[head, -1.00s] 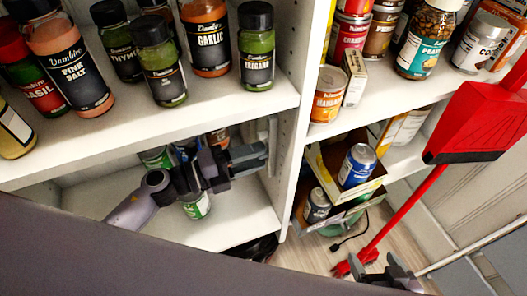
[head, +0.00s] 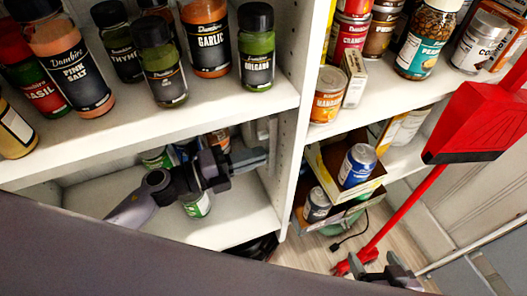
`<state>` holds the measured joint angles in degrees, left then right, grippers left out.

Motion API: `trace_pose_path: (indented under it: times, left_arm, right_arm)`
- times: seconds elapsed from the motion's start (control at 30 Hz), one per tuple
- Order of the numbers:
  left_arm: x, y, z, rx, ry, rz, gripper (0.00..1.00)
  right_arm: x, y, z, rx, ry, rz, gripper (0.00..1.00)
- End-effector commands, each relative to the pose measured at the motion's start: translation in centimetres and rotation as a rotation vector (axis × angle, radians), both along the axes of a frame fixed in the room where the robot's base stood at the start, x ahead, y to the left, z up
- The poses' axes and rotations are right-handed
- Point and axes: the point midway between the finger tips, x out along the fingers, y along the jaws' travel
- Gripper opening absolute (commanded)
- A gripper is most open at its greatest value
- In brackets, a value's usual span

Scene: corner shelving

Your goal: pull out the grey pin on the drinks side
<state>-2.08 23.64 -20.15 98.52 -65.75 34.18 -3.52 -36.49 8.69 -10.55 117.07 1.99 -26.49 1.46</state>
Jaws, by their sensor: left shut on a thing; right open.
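My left gripper (head: 250,160) is in the lower left shelf bay, close to the white upright panel (head: 285,190). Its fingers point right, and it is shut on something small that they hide. I cannot make out the grey pin clearly; the fingers cover the spot by the panel. Drink cans stand behind and below my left arm, among them a green and white can (head: 198,206) on the lower left shelf (head: 225,228). My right gripper (head: 388,268) is open and empty, low at the right near the red broom's lower end.
Spice jars such as the garlic jar (head: 207,38) stand on the shelf above my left gripper. Right of the panel are tins and an open box with a blue can (head: 357,165). A red dustpan (head: 480,122) and red pole stand at the right.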

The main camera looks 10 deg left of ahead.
Motion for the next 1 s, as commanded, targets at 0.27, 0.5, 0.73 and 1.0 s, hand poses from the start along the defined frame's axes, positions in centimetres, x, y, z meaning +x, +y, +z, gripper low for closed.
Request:
trace_pose_path:
  times: [0.27, 0.5, 0.73, 1.0]
  left_arm:
    - [-0.5, 0.7, 0.0, 0.001, 0.001, 0.0, 0.0]
    - [-1.0, 1.5, 0.0, 0.0, 0.001, 0.0, 0.0]
    - [-1.5, 2.2, 0.0, 0.0, 0.001, 0.0, 0.0]
    - [-2.1, 3.1, 0.0, 0.001, 0.001, 0.0, 0.0]
  right_arm:
    - [0.0, 0.0, 0.0, 0.0, 0.0, 0.0, 0.85]
    - [0.0, 0.0, 0.0, 0.0, 0.0, 0.0, 0.85]
    - [0.0, 0.0, 0.0, 0.0, 0.0, 0.0, 0.85]
    - [0.0, 0.0, 0.0, 0.0, 0.0, 0.0, 0.85]
